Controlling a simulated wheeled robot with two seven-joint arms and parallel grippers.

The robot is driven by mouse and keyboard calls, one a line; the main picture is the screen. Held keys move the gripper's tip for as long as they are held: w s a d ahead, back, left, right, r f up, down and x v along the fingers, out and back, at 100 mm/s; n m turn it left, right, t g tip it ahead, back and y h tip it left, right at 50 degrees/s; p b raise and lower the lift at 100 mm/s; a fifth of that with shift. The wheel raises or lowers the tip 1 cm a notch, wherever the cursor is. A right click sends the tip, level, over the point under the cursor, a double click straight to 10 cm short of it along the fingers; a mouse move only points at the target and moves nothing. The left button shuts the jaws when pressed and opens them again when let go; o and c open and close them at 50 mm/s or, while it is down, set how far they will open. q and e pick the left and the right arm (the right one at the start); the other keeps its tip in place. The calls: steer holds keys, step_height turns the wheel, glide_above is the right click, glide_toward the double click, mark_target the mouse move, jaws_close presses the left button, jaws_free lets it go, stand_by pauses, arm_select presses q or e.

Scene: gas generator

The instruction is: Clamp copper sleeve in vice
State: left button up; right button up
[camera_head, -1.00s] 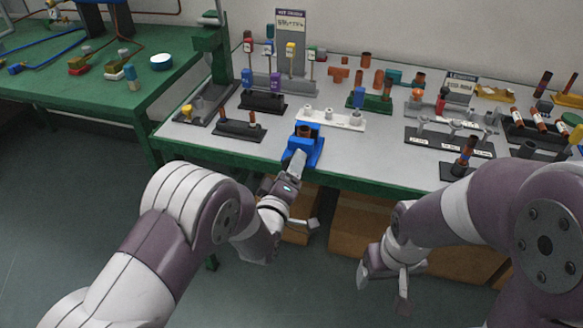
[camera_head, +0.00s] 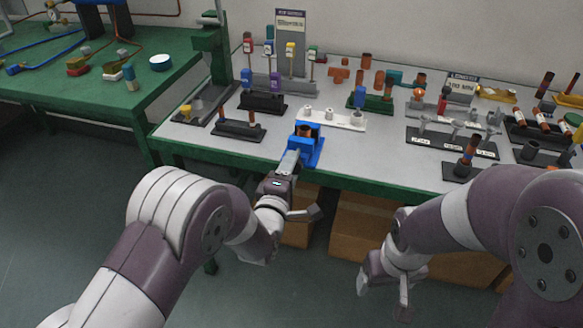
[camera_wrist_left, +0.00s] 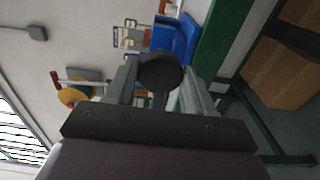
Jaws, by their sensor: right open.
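The blue vice (camera_head: 312,154) stands at the front edge of the grey table. The brown copper sleeve (camera_head: 305,131) is upright between its jaws; any gap to the jaws is too small to tell. My left gripper (camera_head: 289,160) is at the front of the vice. In the left wrist view, a dark round knob (camera_wrist_left: 161,72) fills the space between my left fingers, which appear shut on it. The blue vice (camera_wrist_left: 175,38) lies just beyond. My right gripper (camera_head: 384,285) is open and empty, low in front of the table.
A white stand (camera_head: 345,122) with grey pegs is right behind the vice. A dark rack (camera_head: 238,131) stands to its left. Several holders with coloured parts fill the table's back and right. Cardboard boxes (camera_head: 350,222) sit under the table.

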stand_by(0.3)
arm_select(q)
steer(key=m, duration=0.2)
steer(key=shift+m, duration=0.4)
steer(key=m+b, duration=0.1)
steer(key=m, duration=0.1)
steer(key=shift+m, duration=0.4)
steer(key=o, duration=1.1)
steer(key=shift+c, duration=0.2)
